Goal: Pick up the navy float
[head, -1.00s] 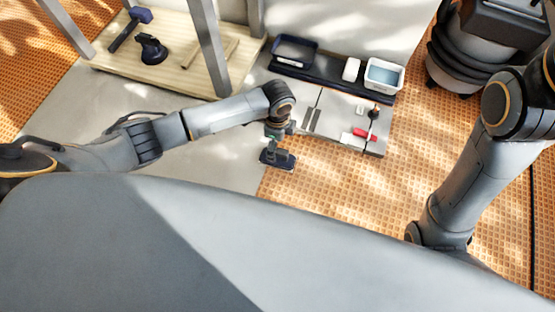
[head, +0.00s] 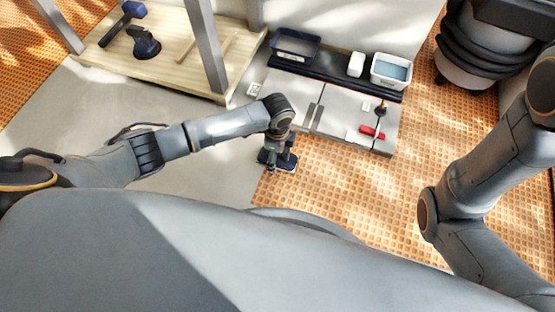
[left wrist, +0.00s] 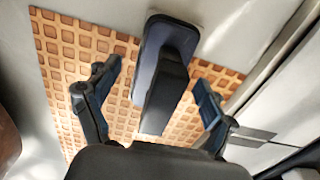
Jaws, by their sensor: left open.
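The navy float (head: 288,164) lies on the floor where grey tile meets the orange waffle mat, and my left gripper (head: 277,152) is right over it, partly hiding it. In the left wrist view the float (left wrist: 180,38) has a flat navy plate and a long dark handle pointing toward the gripper. My left gripper (left wrist: 156,85) is open, with one finger on each side of the handle. Gaps show between the fingers and the handle, so it is not gripped. My right arm shows at the right of the head view, but its gripper is out of frame.
A grey tiled slab (head: 340,112) with a red-handled tool (head: 371,132) lies just right of the float. Behind it a dark shelf holds a navy tray (head: 296,46) and a white tub (head: 391,72). A wooden platform (head: 165,70) with metal posts stands at the back left.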

